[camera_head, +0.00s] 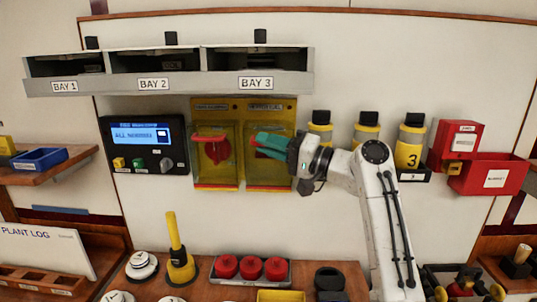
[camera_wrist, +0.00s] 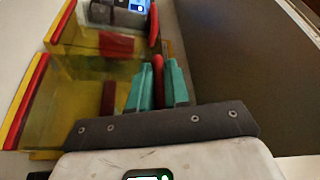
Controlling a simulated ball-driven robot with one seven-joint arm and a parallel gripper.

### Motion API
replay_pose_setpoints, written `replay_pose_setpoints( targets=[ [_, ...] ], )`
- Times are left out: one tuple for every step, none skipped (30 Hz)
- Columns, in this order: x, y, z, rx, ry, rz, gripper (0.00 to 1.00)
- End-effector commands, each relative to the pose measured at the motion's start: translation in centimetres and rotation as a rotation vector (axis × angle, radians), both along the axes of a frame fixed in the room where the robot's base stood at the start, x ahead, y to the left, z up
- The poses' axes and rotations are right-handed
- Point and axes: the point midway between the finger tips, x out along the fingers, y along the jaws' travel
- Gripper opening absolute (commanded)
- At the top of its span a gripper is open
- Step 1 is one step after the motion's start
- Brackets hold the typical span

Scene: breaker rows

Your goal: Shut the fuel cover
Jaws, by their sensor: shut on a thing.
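A yellow panel (camera_head: 243,112) on the wall carries two clear yellowish covers side by side, each with a red lower edge. The left cover (camera_head: 208,173) has a red handle (camera_head: 214,147) behind or at it. The right cover (camera_head: 268,174), under a label I read as fuel, is partly hidden by my gripper (camera_head: 272,146). In the wrist view, my gripper's teal fingers (camera_wrist: 158,88) are closed around a narrow red piece (camera_wrist: 158,68) at the right unit. I cannot tell whether it belongs to the cover or to a handle. How far the cover stands open is unclear.
A control box with a blue display (camera_head: 139,134) is left of the panel. Bay shelves (camera_head: 180,85) hang above. Yellow-black canisters (camera_head: 409,147) and red boxes (camera_head: 490,175) are on the right. A bench below holds red knobs (camera_head: 250,267) and an upright yellow-handled tool (camera_head: 176,240).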

Motion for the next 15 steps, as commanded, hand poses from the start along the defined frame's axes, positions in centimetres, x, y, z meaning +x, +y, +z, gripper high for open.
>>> replay_pose_setpoints(
  targets=[
    [0.4,-0.1,0.3,0.0,0.025,-0.001,0.0],
    [0.6,-0.1,0.4,0.001,0.04,-0.001,0.0],
    [0.8,-0.1,0.5,0.001,0.055,-0.003,0.0],
    [0.9,-0.1,0.5,0.001,0.067,-0.002,0.0],
    [1.1,-0.1,0.5,0.002,0.077,-0.001,0.0],
    [1.2,-0.1,0.5,0.003,0.089,-0.001,0.0],
    [1.3,-0.1,0.5,0.003,0.097,-0.001,0.0],
    [1.4,-0.1,0.5,0.003,0.103,-0.001,0.0],
    [1.5,-0.1,0.5,0.004,0.111,-0.001,0.0],
    [1.6,-0.1,0.5,0.003,0.115,-0.001,0.0],
    [1.6,-0.1,0.5,0.004,0.118,-0.001,0.0],
    [1.7,-0.1,0.6,0.003,0.122,-0.001,0.0],
    [1.7,-0.1,0.6,0.004,0.124,-0.002,0.0],
    [1.7,-0.1,0.6,0.004,0.125,-0.002,0.0],
    [1.8,-0.1,0.6,0.005,0.126,-0.003,0.0]
  ],
)
